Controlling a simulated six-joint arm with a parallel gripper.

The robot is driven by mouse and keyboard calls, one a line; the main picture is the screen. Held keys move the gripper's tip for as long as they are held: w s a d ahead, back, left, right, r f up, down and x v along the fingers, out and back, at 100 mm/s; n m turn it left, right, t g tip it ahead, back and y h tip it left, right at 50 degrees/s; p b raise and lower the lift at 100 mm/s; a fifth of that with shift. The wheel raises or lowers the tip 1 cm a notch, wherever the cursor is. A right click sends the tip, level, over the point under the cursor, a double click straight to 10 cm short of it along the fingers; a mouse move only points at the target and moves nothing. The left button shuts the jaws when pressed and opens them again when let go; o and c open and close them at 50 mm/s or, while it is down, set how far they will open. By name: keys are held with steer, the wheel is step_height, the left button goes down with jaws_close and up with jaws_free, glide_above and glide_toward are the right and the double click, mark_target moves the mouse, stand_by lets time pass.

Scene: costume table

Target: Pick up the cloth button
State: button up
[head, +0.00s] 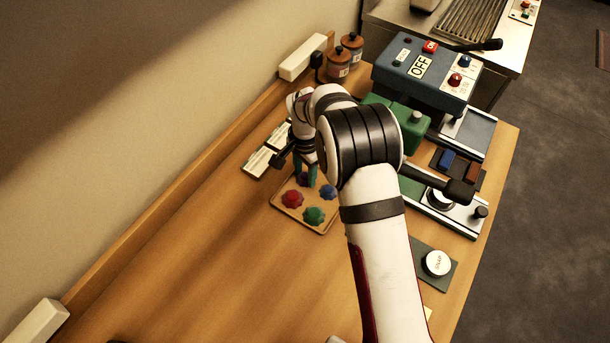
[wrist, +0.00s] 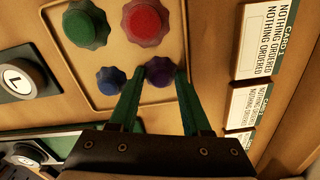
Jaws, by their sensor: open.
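Several scalloped buttons lie on a tan tray (head: 329,213): red (head: 292,199), green (head: 313,215), blue (head: 328,192) and purple (head: 303,180). In the wrist view they are green (wrist: 86,25), red (wrist: 145,22), blue (wrist: 111,80) and purple (wrist: 159,72). I cannot tell from any label which one is the cloth button. My gripper (head: 305,177) is open and low over the tray's far corner. In the wrist view its green fingers (wrist: 161,74) stand on either side of the purple button, the left one between it and the blue button. Whether they touch it is unclear. The head view partly hides the purple button.
White printed cards (head: 257,162) lie left of the tray, by the wall. A white round knob on a dark plate (head: 437,262) is at right. The front-left tabletop is clear.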

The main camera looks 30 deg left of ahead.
jaws_close()
